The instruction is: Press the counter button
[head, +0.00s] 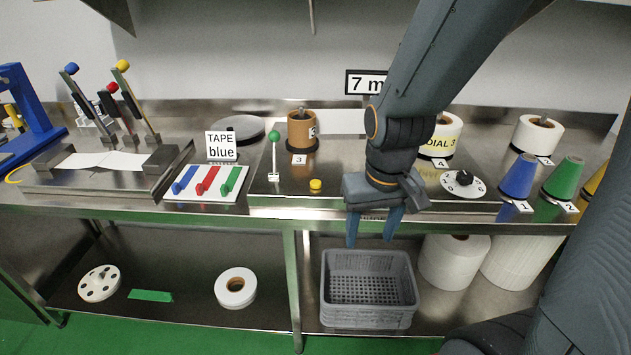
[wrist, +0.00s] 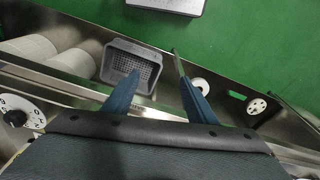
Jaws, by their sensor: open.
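A small round yellow button (head: 315,185) sits on the metal bench top near its front edge, left of my gripper. I see no label naming it as the counter button. My gripper (head: 370,240) points down in front of the bench edge, to the right of the yellow button and above the grey crate. Its two blue fingers are apart with nothing between them. They also show in the wrist view (wrist: 160,77), over the front of the bench. The yellow button does not show in the wrist view.
A green-knobbed lever (head: 274,137) stands left of the button, and a brown tape roll (head: 300,130) behind it. A white dial (head: 463,183) and blue cone (head: 518,176) stand right of my arm. A grey crate (head: 367,315) is on the lower shelf.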

